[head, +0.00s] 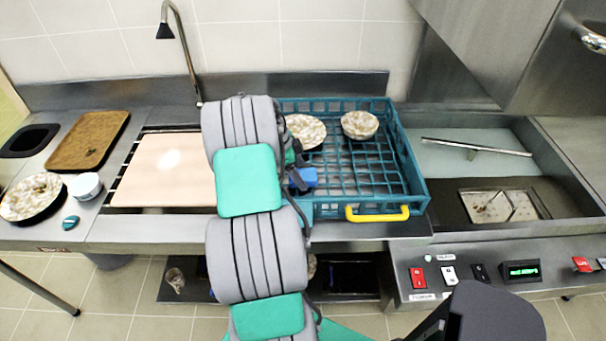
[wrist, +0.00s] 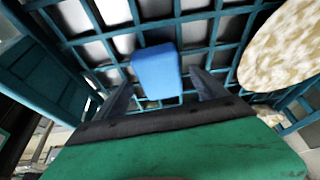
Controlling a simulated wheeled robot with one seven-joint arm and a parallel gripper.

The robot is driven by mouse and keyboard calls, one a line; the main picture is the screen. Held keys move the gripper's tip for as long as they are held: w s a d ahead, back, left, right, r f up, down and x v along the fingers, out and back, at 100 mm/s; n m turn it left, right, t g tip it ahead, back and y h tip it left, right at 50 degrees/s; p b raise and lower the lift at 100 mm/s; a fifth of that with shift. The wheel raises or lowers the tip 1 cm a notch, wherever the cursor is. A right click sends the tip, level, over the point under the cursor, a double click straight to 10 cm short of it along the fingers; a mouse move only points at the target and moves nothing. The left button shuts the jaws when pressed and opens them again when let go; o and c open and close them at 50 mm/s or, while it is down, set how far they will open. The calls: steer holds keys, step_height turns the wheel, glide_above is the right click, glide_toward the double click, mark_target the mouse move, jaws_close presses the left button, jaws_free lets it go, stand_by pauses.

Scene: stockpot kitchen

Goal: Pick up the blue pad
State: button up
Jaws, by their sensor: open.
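The blue pad (wrist: 158,72) is a small block with rounded edges in the teal wire rack. In the wrist view it lies between and just beyond the fingertips of my gripper (wrist: 164,90), which is open with a gap on each side of the pad. In the head view the pad (head: 308,178) shows at the left part of the rack, right beside my gripper (head: 296,180). My arm hides part of the gripper and the rack's left side there. I cannot tell how far the fingers are above the rack floor.
The teal rack (head: 408,168) has raised walls and a yellow front handle (head: 377,214). A speckled plate (head: 305,131) and a bowl (head: 360,125) are in it. A cutting board (head: 165,170) is left of my arm. A sink basin (head: 470,160) is at right.

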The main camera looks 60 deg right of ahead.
steer(key=shift+s+d+f, duration=0.1)
steer(key=shift+f, duration=0.3)
steer(key=shift+c, duration=0.5)
steer(key=c, duration=1.3)
